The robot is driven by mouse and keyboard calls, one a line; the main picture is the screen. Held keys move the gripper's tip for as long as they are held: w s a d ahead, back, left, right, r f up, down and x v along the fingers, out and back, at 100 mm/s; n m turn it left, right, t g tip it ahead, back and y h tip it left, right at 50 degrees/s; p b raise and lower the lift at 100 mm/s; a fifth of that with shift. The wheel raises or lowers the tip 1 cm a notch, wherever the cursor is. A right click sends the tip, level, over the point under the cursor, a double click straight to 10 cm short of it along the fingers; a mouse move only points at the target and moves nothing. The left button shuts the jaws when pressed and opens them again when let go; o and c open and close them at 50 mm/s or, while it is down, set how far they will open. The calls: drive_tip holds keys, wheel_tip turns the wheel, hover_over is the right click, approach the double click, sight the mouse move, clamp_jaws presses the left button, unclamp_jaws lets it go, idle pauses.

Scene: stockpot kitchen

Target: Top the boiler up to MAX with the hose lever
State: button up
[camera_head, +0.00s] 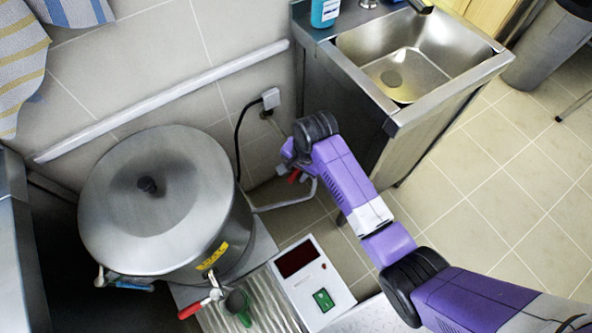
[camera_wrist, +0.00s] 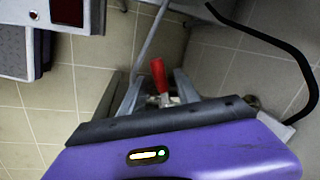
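The boiler (camera_head: 150,215) is a big steel pot with a closed lid, at the left in the head view. A yellow label is on its side; no water level or MAX mark is readable. A grey hose (camera_head: 285,204) runs from its right side toward the wall; a grey line, probably this hose, shows in the wrist view (camera_wrist: 150,45). The red hose lever (camera_head: 294,176) is low by the wall; it also shows in the wrist view (camera_wrist: 159,74). My gripper (camera_wrist: 157,88) is open, its fingers on either side of the lever. Contact cannot be told.
A white box (camera_head: 334,288) with a dark red display and green switch stands right of the boiler. A red-handled tap (camera_head: 199,306) is at the boiler's front. A steel sink (camera_head: 406,62) is at upper right. A black cable (camera_head: 238,135) runs from a wall socket.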

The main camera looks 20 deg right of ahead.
drive_tip(key=shift+c, duration=0.2)
clamp_jaws()
idle(1.3)
